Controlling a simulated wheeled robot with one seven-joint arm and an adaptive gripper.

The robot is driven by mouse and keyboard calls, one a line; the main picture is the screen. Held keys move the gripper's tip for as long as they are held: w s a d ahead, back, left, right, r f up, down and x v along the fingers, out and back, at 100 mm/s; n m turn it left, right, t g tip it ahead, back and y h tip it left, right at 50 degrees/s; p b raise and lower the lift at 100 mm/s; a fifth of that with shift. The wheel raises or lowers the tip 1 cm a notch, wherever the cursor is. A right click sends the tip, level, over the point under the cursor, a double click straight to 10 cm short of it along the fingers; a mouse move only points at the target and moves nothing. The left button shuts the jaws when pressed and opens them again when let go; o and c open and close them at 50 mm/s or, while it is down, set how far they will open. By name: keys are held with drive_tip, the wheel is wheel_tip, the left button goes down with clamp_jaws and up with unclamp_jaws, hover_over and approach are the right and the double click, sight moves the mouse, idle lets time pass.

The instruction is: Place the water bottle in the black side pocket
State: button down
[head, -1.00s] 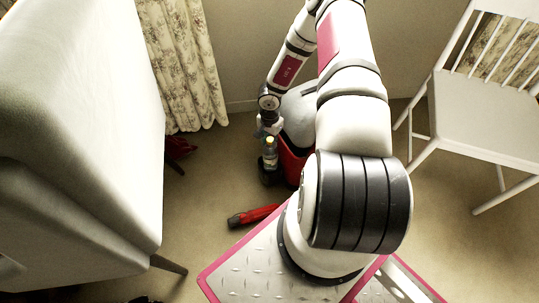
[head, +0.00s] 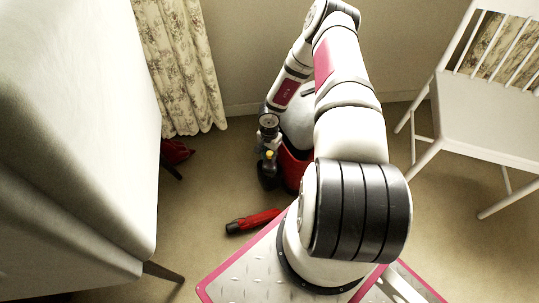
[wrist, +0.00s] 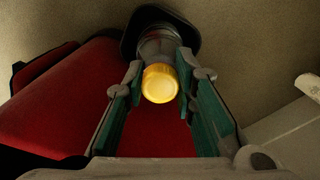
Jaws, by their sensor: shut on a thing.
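The water bottle (wrist: 157,46) has a yellow cap (wrist: 160,83) and stands roughly upright. In the wrist view its lower part is inside the rim of the black side pocket (wrist: 186,29). In the head view only the cap (head: 269,154) and a little of the neck show above the dark pocket (head: 268,176); the rest is hidden. The pocket is on the side of the red suitcase (head: 291,172), also large in the wrist view (wrist: 60,100). My gripper (wrist: 160,85) is shut on the bottle near its cap, from above; it also shows in the head view (head: 268,143).
A red and black object (head: 254,221) lies on the floor before the suitcase. A bed or sofa (head: 75,130) fills the left, with a dark red item (head: 176,152) near its leg. A white chair (head: 485,125) stands right. Carpet left of the suitcase is free.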

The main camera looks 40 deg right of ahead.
drive_tip(key=shift+f, duration=0.1)
drive_tip(key=c, duration=1.3)
unclamp_jaws()
